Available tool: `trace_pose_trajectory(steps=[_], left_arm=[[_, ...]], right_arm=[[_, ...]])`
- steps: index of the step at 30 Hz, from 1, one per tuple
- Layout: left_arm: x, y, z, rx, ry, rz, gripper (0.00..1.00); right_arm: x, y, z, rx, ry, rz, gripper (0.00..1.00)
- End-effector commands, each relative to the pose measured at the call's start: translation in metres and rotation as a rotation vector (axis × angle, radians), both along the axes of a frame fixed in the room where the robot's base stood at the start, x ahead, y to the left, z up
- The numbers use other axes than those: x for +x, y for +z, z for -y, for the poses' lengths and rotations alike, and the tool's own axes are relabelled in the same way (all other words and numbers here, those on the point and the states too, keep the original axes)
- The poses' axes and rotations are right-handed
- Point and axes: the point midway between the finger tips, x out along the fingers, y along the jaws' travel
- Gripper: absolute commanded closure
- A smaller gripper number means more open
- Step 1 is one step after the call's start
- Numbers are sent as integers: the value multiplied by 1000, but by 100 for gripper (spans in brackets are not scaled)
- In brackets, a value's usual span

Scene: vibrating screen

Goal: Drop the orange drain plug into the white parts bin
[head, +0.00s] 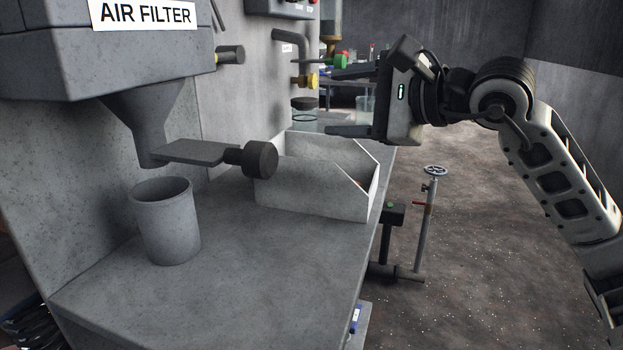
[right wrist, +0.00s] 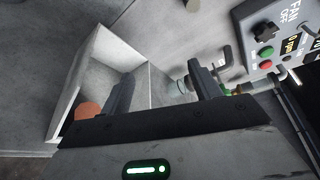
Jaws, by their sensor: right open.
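The white parts bin (head: 315,190) stands on the grey bench, open at the top with a low sloped side; it also shows in the right wrist view (right wrist: 149,88). In the right wrist view a round orange thing, likely the drain plug (right wrist: 88,110), lies inside the bin near a wall, partly hidden by my gripper. In the head view the bin's wall hides nearly all of it. My right gripper (head: 338,102) is open above the bin's far right side, with nothing between its fingers (right wrist: 162,75). My left gripper is not in view.
A grey cup (head: 166,222) stands on the bench under the air filter funnel (head: 150,115). A flat handle with a dark knob (head: 259,159) juts out beside the bin. Valves and a control panel (right wrist: 275,40) are at the back. The front bench top is clear.

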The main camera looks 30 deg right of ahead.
Motion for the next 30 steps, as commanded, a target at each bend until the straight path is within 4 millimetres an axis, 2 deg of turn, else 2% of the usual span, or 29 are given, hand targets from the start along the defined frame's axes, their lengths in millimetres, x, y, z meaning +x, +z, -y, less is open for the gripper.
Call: trace_pose_trajectory(steps=[1, 6, 15, 21, 30], left_arm=[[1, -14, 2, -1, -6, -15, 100], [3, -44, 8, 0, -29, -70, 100], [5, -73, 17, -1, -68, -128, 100], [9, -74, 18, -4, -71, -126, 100], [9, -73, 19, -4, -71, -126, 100]], right_arm=[[-9, -4, 4, -3, -2, -1, 37], [-39, 3, 15, -1, 0, 2, 37], [-93, 16, 35, -1, 1, 3, 37], [-111, 21, 42, -1, 1, 0, 37], [-113, 22, 44, -1, 1, 0, 37]])
